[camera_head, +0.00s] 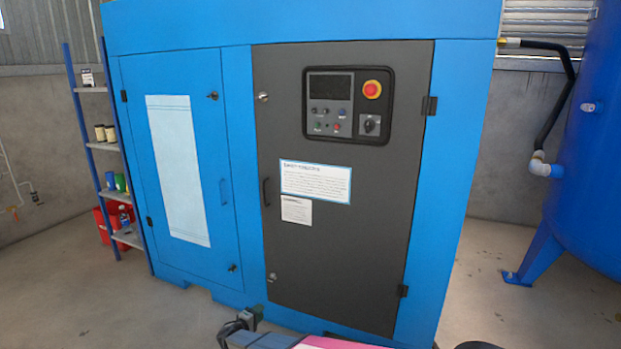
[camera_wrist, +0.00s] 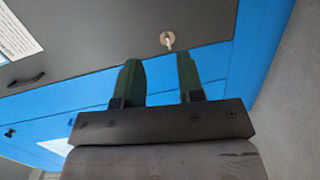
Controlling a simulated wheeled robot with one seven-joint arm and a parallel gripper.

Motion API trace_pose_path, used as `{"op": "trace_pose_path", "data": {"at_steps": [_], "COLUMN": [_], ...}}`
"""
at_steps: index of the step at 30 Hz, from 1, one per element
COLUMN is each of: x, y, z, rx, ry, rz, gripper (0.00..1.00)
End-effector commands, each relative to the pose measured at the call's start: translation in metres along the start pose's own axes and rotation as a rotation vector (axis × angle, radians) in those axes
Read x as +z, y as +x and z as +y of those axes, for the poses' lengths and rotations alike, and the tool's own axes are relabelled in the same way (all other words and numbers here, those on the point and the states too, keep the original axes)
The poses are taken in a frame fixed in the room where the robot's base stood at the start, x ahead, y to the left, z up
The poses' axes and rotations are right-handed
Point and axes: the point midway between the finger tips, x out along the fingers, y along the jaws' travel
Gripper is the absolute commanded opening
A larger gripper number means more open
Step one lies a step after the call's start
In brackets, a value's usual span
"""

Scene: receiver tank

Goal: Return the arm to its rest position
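My gripper (camera_wrist: 158,62) shows in the wrist view with its two dark green fingers apart and nothing between them. In the head view my gripper (camera_head: 243,322) is at the bottom edge, low in front of the blue compressor cabinet (camera_head: 240,130), with part of my arm to its right. The rest of the arm is cut off by the frame. The cabinet's grey door (camera_head: 345,240) is closed and also shows in the wrist view (camera_wrist: 90,40). A latch (camera_wrist: 167,39) on it appears just beyond the fingertips; I cannot tell the gap.
A blue receiver tank (camera_head: 590,150) stands at the right, with a black pipe (camera_head: 555,110) beside it. A shelf (camera_head: 103,146) with cans and a red bin (camera_head: 112,222) is at the left. Bare concrete floor (camera_head: 80,300) is open at the lower left.

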Motion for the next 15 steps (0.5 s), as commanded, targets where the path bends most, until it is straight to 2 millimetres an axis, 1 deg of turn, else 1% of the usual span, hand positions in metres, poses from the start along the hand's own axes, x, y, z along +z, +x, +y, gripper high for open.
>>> {"op": "trace_pose_path", "data": {"at_steps": [1, 5, 8, 11, 12, 14, 15], "x": [0.013, 0.043, 0.072, 0.113, 0.131, 0.159, 0.176], "y": [0.008, 0.028, 0.045, 0.064, 0.071, 0.08, 0.085], "z": [0.008, 0.023, 0.038, 0.057, 0.065, 0.076, 0.084], "rx": [-0.019, -0.081, -0.144, -0.232, -0.274, -0.341, -0.386], "ry": [0.006, 0.02, 0.037, 0.065, 0.079, 0.103, 0.121], "rz": [-0.03, -0.112, -0.19, -0.289, -0.332, -0.397, -0.436], "gripper": [0.35, 0.35, 0.35, 0.35, 0.35, 0.35, 0.35]}}
